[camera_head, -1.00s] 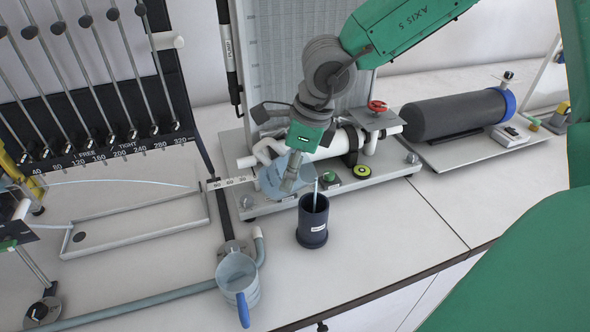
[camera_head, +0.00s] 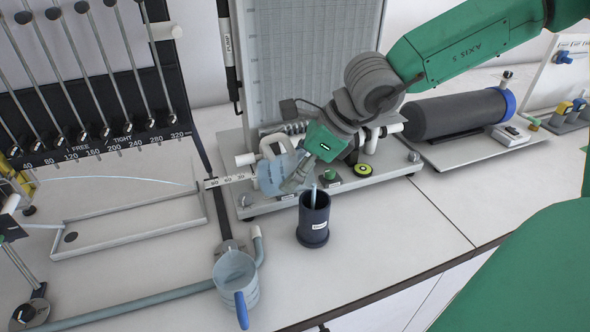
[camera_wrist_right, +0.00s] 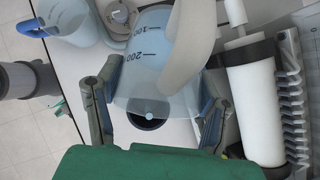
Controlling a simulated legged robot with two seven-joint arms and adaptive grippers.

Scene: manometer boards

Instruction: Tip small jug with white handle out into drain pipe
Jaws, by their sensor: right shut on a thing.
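My right gripper (camera_head: 288,182) is shut on the small jug (camera_head: 268,176), a translucent pale-blue vessel, above the bench by the apparatus base. In the right wrist view the jug (camera_wrist_right: 150,75) sits between the two fingers (camera_wrist_right: 152,112), with marks 100 and 200 and a thick white handle (camera_wrist_right: 190,45). I cannot tell whether it holds liquid. A grey-blue pipe (camera_head: 150,303) runs along the bench front; its pale upturned end (camera_head: 256,233), probably the drain opening, stands left of the black cup. My left gripper is not in view.
A jug with a blue handle (camera_head: 237,275) stands beside the pipe end. The black cup (camera_head: 313,220) holds a pale rod. A shallow tray (camera_head: 130,235) lies left, and a dark cylinder (camera_head: 450,113) behind right. The bench front right of the cup is clear.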

